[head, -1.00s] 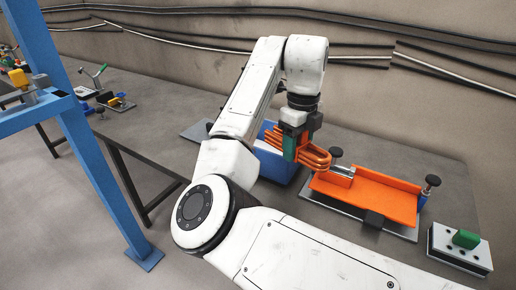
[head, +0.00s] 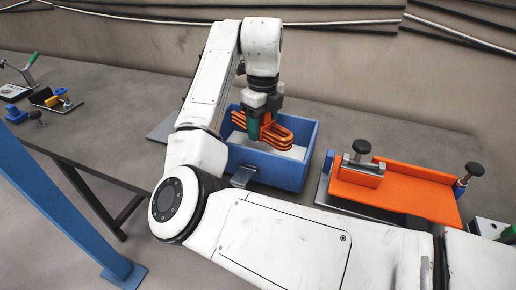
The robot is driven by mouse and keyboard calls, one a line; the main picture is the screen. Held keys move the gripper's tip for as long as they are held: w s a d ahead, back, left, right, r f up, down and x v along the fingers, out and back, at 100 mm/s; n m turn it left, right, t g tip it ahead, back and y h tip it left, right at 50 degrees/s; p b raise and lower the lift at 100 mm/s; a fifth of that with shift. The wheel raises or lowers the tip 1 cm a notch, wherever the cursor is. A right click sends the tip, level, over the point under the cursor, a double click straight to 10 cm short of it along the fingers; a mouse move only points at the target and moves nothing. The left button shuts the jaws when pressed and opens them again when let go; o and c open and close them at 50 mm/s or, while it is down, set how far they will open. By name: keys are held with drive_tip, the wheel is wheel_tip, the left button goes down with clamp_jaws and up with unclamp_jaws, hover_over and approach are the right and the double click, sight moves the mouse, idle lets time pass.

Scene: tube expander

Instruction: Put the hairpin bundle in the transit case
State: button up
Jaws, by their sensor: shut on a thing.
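The hairpin bundle (head: 274,132) is a set of orange bent tubes with a green part facing me. My gripper (head: 262,119) is shut on it and points down. The transit case (head: 285,173) is an open blue box with a pale inside, standing on the bench. The bundle hangs over the case's opening, near its left and back part in the picture. I cannot tell how far the bundle is above the case floor.
An orange fixture (head: 425,199) with black knobs stands on a grey plate to the right of the case. A blue post (head: 65,190) rises at the left front. Several tools lie on the bench at far left. The bench behind the case is clear.

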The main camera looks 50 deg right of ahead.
drive_tip(key=shift+f, duration=3.5)
drive_tip(key=shift+f, duration=0.1)
drive_tip(key=o, duration=1.3)
wheel_tip(320, 180, up, 12)
drive_tip(key=shift+r, duration=0.1)
